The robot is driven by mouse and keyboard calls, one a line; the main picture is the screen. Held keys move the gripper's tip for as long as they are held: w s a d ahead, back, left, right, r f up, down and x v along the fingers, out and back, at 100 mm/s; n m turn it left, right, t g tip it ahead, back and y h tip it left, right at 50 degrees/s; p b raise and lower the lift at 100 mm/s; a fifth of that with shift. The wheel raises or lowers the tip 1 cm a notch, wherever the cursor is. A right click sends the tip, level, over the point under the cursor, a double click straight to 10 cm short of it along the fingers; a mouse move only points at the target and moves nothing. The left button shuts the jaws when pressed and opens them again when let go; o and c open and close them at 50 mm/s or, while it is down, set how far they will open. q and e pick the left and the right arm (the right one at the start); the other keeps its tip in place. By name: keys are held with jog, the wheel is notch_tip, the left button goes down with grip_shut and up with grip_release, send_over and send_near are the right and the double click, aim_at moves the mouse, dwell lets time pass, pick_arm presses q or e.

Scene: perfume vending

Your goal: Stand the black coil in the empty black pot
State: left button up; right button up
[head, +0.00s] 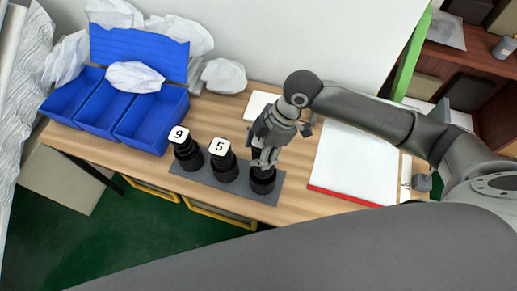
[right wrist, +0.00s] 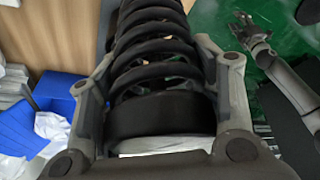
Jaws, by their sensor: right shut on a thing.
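The black coil (right wrist: 155,75) sits between the two fingers of my right gripper (right wrist: 165,95) and fills the middle of the right wrist view. In the head view this gripper (head: 264,162) points down at the right end of a grey mat (head: 228,188), right over the black pot (head: 263,184) there. Gripper and coil hide the pot's opening, so I cannot tell how deep the coil is in it. My left gripper (right wrist: 254,30) shows small in the right wrist view, fingers apart and empty, over the green floor.
Two black pots with white number tags, 9 (head: 187,154) and 5 (head: 222,164), stand left of the gripper on the mat. A blue divided bin (head: 150,122) is at the back left. A white board with a red edge (head: 350,165) lies right.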

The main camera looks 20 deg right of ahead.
jog(key=shift+f+b, duration=0.45)
jog(key=shift+f, duration=0.3)
jog(key=shift+f+b, duration=1.1)
jog(key=shift+f, duration=1.95)
jog(key=o, duration=1.4)
jog(key=shift+c, duration=0.2)
jog(key=v, duration=1.2)
